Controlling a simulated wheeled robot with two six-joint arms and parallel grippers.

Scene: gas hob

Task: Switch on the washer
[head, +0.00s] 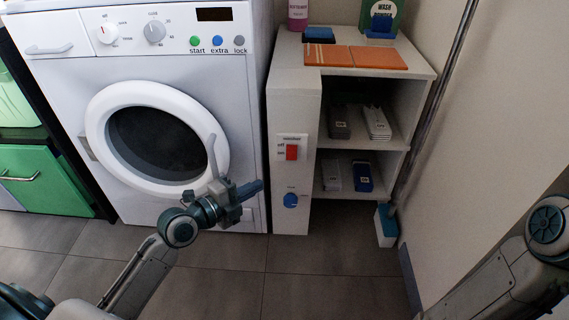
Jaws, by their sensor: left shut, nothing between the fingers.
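The white washer (200,85) stands at the left with its round door (97,120) closed. Its top panel has a red-marked dial (107,33), a grey dial (154,32), a dark display (214,14), and green start (194,41), blue extra (217,41) and grey lock (239,40) buttons. A red switch (292,152) sits on the white side panel (292,105) right of the washer, with small on/off lettering beside it. My left gripper (257,187) is shut and empty in front of the washer's lower right, pointing right, below and left of the red switch. My right gripper is out of view.
A blue knob (291,200) is below the red switch. The shelf unit (425,68) holds orange cloths (355,57), small boxes and a green wash box (383,14). A metal pole (433,95) leans against the right wall. The floor (320,275) in front is clear.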

